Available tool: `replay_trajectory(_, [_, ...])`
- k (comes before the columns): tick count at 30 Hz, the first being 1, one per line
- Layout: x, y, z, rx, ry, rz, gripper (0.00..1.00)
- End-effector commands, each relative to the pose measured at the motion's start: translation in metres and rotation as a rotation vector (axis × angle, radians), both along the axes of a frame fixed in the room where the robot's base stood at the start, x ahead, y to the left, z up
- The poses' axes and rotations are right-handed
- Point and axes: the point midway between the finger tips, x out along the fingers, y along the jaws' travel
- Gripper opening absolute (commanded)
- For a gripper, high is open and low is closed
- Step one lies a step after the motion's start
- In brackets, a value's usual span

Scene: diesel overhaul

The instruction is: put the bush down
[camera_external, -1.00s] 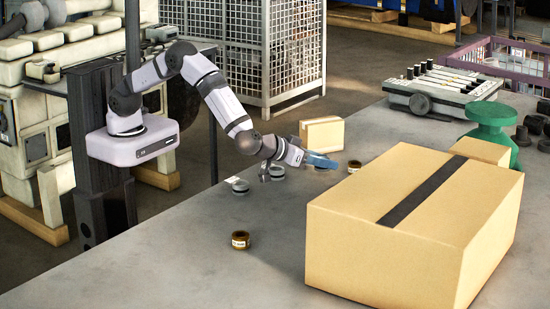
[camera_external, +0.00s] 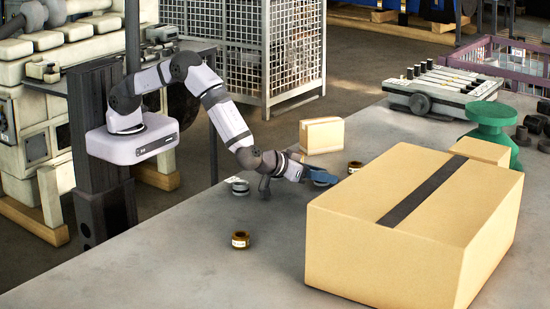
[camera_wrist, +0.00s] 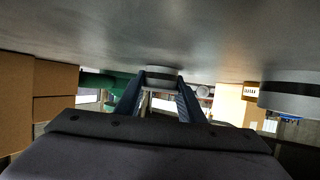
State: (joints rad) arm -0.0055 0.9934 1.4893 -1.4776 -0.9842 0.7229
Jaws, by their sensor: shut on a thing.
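My gripper (camera_external: 320,179) is low over the grey bench, pointing right and slightly down. In the wrist view its two blue fingers (camera_wrist: 160,95) are shut on a pale grey bush (camera_wrist: 161,75). The held bush is at or very near the bench surface; I cannot tell whether it touches. In the external view the gripper hides most of it. Another grey bush (camera_external: 240,188) stands on the bench to the left of my gripper. A brown bush with a white label (camera_external: 240,240) stands nearer the front, and another brown bush (camera_external: 355,167) stands beyond my gripper to the right.
A large cardboard box (camera_external: 400,235) stands to the right of my gripper. A small carton (camera_external: 322,136) stands behind it. A green stand (camera_external: 492,130) and a grey engine cover (camera_external: 440,92) are at the far right. The bench's front middle is mostly clear.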

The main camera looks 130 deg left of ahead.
Motion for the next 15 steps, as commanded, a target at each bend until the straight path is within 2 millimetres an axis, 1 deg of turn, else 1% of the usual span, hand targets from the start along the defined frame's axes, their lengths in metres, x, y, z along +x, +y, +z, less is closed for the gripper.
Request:
replay_trajectory(1, [0.0000, 0.0001, -0.0023, 0.000, 0.000, 0.000, 0.12])
replay_trajectory(2, [0.0000, 0.0000, -0.0020, 0.000, 0.000, 0.000, 0.40])
replay_trajectory(3, [0.0000, 0.0001, -0.0017, 0.000, 0.000, 0.000, 0.49])
replay_trajectory(4, [0.0000, 0.0001, -0.0017, 0.000, 0.000, 0.000, 0.54])
replay_trajectory(12, [0.0000, 0.0000, -0.0013, 0.000, 0.000, 0.000, 0.54])
replay_trajectory(15, [0.0000, 0.0001, 0.0018, 0.000, 0.000, 0.000, 0.54])
